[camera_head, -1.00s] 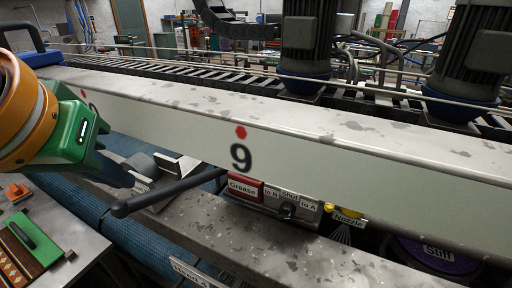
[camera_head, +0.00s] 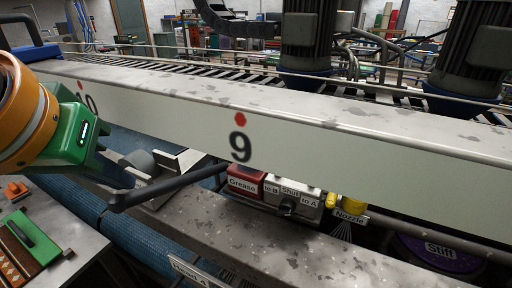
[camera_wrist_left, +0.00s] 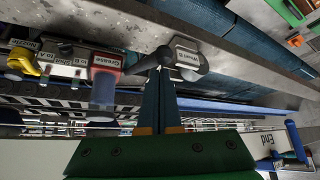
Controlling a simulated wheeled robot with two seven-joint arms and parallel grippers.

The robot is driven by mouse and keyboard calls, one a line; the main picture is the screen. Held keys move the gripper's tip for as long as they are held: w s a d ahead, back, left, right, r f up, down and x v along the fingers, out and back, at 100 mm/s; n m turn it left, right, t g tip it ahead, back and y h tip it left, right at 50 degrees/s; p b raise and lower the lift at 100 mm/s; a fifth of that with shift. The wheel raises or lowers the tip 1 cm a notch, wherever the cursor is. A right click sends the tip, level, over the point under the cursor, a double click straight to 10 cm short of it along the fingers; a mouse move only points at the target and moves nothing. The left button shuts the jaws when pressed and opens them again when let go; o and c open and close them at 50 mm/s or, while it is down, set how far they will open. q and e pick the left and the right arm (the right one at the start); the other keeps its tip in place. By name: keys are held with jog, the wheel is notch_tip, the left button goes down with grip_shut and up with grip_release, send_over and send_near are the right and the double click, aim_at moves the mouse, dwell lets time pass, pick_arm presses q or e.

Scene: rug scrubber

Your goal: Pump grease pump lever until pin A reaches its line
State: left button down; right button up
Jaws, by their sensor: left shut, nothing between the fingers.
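A selector (camera_head: 287,206) sits among the labels to B, Shut and to A. I cannot make out pin A or its line.
A long pale beam (camera_head: 330,140) marked 9 runs above the pump. A yellow part labelled Nozzle (camera_head: 350,203) is right of the selector. A grey wheel-like part (camera_head: 140,162) is behind the fingers.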

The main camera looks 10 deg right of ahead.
pick_arm(q)
jog(key=shift+f+b, duration=2.9)
jog(key=shift+f, duration=0.6)
notch_tip(320, 180, up, 11)
jog(key=p, duration=1)
jog(key=shift+f, duration=0.25)
